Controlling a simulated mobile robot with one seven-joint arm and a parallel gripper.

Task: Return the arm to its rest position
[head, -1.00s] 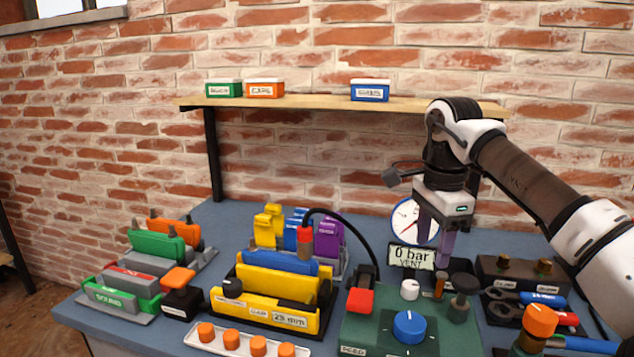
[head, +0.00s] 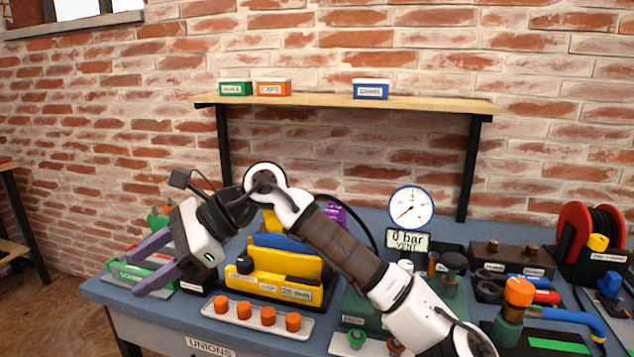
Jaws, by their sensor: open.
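My gripper (head: 141,268) is open, with two purple fingers apart and nothing between them. It points down and to the left, in front of the left end of the blue bench (head: 400,216). In the picture its fingers overlap the green block (head: 128,275) and the grey tray there. I cannot tell how high above them it is. My arm reaches in from the lower right and bends at the wrist.
A white strip with several orange caps (head: 267,316) lies at the front edge. A pressure gauge (head: 411,207) stands above a sign reading 0 bar VENT. A shelf (head: 330,103) holds three small boxes. A red hose reel (head: 576,235) and a valve with an orange knob (head: 519,291) are right.

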